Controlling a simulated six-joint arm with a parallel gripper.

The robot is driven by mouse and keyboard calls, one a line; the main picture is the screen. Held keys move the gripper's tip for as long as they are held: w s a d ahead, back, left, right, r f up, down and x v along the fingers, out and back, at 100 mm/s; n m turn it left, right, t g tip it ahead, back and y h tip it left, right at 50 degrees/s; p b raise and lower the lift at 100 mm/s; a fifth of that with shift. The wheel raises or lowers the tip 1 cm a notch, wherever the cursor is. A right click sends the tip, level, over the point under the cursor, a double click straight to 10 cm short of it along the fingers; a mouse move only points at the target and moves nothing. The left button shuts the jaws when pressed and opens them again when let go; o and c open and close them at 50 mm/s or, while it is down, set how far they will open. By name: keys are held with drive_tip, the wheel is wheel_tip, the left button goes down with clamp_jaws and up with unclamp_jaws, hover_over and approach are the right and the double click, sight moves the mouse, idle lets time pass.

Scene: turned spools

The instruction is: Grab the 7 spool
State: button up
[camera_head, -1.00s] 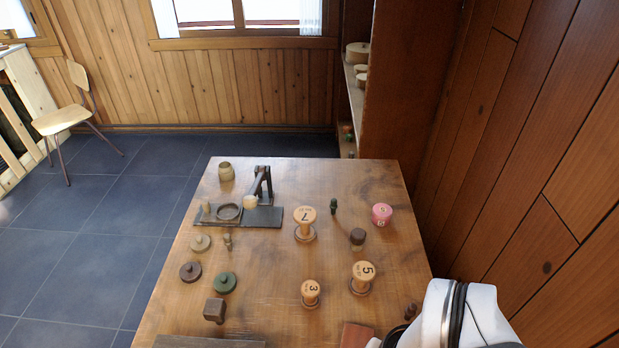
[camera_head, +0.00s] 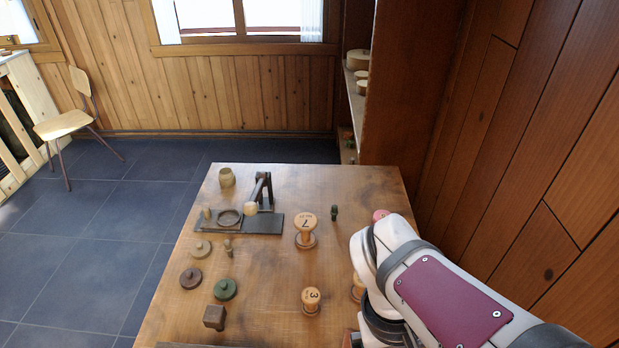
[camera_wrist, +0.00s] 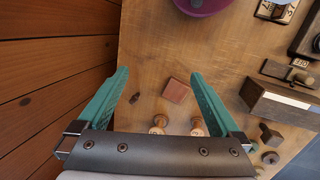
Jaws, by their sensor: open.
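The 7 spool (camera_head: 306,222) stands upright on the table, a pale wooden spool with a dark 7 on its top. The 3 spool (camera_head: 311,297) stands nearer the front. The 5 spool (camera_head: 357,288) is mostly hidden behind my arm. My gripper (camera_wrist: 160,75) is open with teal fingers apart, nothing held; in the head view it cannot be made out. In the wrist view a reddish block (camera_wrist: 176,90) shows between the fingers, and two spool tops, one on the left (camera_wrist: 160,120) and one on the right (camera_wrist: 198,124), whose numbers I cannot read.
A small dark green piece (camera_head: 334,212) stands right of the 7 spool. A dark stand with a ring (camera_head: 264,222) lies to its left. Dark discs (camera_head: 191,278) and a brown block (camera_head: 214,317) lie at left. A purple bowl (camera_wrist: 203,6) shows in the wrist view.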

drive_tip(key=w+n+t+h, duration=0.1)
drive_tip(key=w+n+h, duration=0.3)
drive_tip(key=w+n, duration=0.4)
drive_tip(key=n+t, duration=1.2)
drive_tip(key=n, duration=0.9)
approach(304, 222)
drive_tip(key=x, duration=1.1)
drive_tip(key=c, duration=1.2)
drive_tip(key=shift+c, duration=0.2)
